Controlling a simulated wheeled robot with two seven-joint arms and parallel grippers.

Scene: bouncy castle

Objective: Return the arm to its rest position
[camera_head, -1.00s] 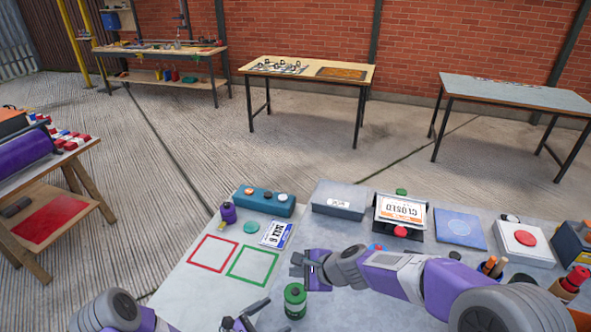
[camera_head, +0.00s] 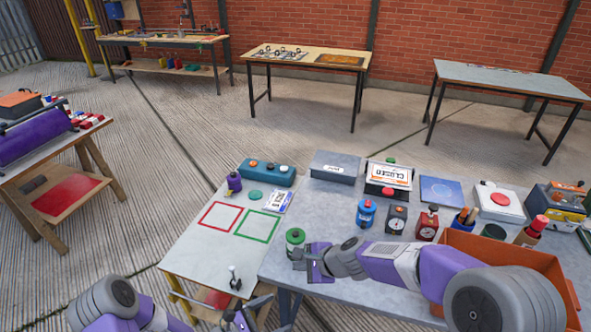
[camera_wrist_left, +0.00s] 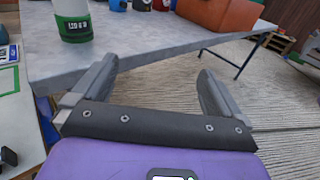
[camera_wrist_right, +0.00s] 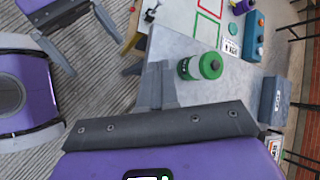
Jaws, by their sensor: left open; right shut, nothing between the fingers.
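My right gripper (camera_head: 302,262) is shut and empty. In the head view it sits just in front of a green canister (camera_head: 294,240) on the grey table (camera_head: 325,225). In the right wrist view, its closed fingers (camera_wrist_right: 160,85) are beside the canister (camera_wrist_right: 205,67), apparently without holding it. My left gripper (camera_head: 258,316) is low at the bottom edge of the head view. In the left wrist view its fingers (camera_wrist_left: 155,85) are spread wide with nothing between them, just off the table edge.
An orange bin (camera_head: 545,265) stands at the table's right, close to my right forearm. A blue jar (camera_head: 366,213) and two gauges stand behind the arm. A board with red and green squares (camera_head: 195,245) lies left.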

